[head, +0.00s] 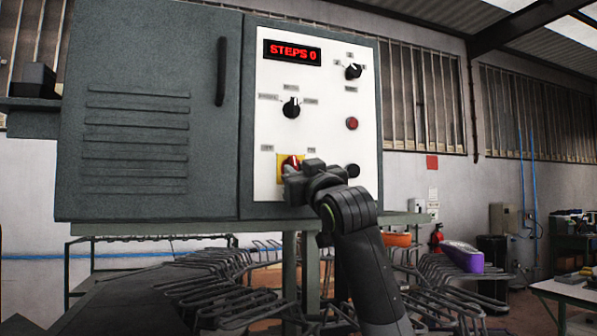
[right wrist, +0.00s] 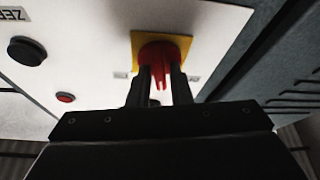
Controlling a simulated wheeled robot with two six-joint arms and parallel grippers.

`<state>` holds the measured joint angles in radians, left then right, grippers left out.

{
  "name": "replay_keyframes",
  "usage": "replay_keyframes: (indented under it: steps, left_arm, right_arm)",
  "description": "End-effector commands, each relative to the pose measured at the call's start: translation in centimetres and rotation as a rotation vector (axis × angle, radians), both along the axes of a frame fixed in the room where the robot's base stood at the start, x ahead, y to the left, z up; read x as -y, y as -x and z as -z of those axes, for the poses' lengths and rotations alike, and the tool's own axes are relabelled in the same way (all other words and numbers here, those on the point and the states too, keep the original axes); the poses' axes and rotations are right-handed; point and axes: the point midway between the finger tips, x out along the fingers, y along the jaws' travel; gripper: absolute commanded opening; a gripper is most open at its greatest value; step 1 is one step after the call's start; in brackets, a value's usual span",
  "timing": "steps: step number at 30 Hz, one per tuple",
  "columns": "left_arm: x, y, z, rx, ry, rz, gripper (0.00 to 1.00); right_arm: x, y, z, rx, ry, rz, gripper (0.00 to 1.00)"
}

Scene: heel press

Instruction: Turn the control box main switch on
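The control box (head: 220,120) has a white panel on its right part. Its main switch (head: 291,163) is a red knob on a yellow plate at the panel's lower left, partly hidden by my right gripper (head: 300,178). In the right wrist view the switch's red handle (right wrist: 158,75) lies between the two fingertips of my right gripper (right wrist: 160,85), with one finger on each side. I cannot tell whether the fingers press on it. The display (head: 292,52) reads "STEPS 0". My left gripper is not in view.
The panel also has an upper selector knob (head: 353,71), a middle selector knob (head: 291,107), a red button (head: 352,123) and a black button (head: 352,171) right beside my right gripper. Metal racks (head: 220,285) stand below the box. A purple object (head: 462,256) lies at right.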

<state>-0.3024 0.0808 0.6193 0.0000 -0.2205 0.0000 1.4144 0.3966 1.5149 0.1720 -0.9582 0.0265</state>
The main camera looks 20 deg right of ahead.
Motion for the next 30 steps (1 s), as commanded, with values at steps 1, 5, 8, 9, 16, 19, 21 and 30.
replay_keyframes:
  steps: [1, 5, 8, 9, 16, 19, 21, 30]
  left_arm:
    - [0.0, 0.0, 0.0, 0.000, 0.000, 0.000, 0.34]
    - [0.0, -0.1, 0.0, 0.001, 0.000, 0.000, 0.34]
    - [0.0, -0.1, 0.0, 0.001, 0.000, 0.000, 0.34]
    - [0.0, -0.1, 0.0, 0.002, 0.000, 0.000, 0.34]
    - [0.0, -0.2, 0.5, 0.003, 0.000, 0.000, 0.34]
    - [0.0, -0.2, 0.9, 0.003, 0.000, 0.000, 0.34]
    - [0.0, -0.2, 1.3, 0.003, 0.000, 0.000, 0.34]
    - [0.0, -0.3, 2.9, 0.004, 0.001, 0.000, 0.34]
  right_arm:
    - [0.0, 0.0, 0.0, 0.000, 0.000, 0.000, 0.11]
    - [0.0, 0.0, 0.0, 0.000, 0.000, 0.000, 0.00]
    - [0.0, 0.0, 0.0, 0.000, -0.001, 0.000, 0.00]
    - [0.0, 0.0, 0.0, 0.000, -0.002, 0.000, 0.00]
    - [-0.1, 0.0, 0.1, -0.002, -0.046, -0.001, 0.00]
    - [-0.1, 0.0, 0.2, -0.003, -0.094, 0.000, 0.00]
    - [-0.1, 0.0, 0.2, -0.004, -0.138, 0.000, 0.00]
    - [-0.4, 0.0, 0.2, -0.014, -0.403, 0.000, 0.00]
